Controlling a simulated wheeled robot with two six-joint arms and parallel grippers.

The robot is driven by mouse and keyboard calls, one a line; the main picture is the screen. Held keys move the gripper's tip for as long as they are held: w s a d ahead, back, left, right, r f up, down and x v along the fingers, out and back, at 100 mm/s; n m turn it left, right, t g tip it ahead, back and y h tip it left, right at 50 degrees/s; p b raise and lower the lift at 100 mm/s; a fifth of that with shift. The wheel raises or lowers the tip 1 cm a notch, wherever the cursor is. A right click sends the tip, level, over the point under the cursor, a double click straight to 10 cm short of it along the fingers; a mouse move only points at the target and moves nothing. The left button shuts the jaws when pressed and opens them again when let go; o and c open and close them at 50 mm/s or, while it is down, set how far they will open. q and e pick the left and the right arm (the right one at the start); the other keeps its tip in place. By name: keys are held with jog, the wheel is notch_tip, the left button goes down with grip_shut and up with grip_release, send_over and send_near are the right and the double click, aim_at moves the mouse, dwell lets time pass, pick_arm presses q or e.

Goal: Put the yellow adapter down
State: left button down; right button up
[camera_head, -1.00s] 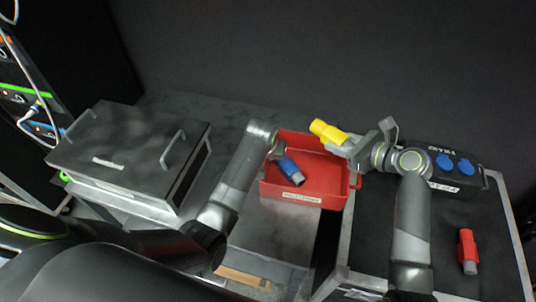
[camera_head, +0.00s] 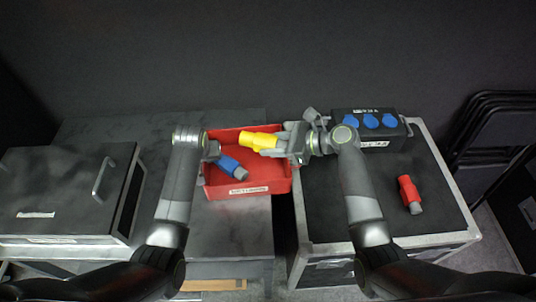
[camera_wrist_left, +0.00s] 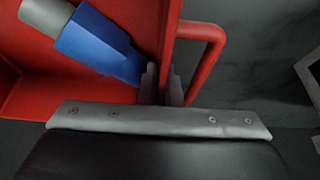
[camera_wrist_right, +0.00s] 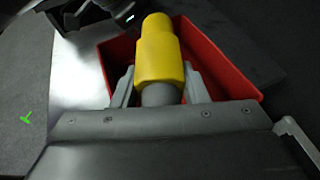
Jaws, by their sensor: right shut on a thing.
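The yellow adapter (camera_head: 260,141) has a grey end, and my right gripper (camera_head: 283,141) is shut on that end. The adapter points left over the back right part of the red bin (camera_head: 254,187). In the right wrist view the adapter (camera_wrist_right: 158,50) sits between the two fingers, with the red bin (camera_wrist_right: 215,60) beneath and behind it. My left gripper (camera_head: 212,152) is at the bin's left wall. In the left wrist view its fingers (camera_wrist_left: 164,85) are close together on either side of that wall, beside a red handle (camera_wrist_left: 208,55).
A blue adapter (camera_head: 231,168) lies in the bin at the left. A red adapter (camera_head: 409,194) lies on the black case (camera_head: 320,200) at the right, before a black box with blue sockets (camera_head: 370,122). A lidded dark case (camera_head: 60,190) stands left. Folded chairs (camera_head: 490,130) stand far right.

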jog(key=shift+f, duration=2.05)
jog(key=shift+f, duration=0.6)
jog(key=o, duration=1.1)
jog(key=shift+r, duration=0.1)
jog(key=v, duration=1.2)
jog(key=shift+r, duration=0.45)
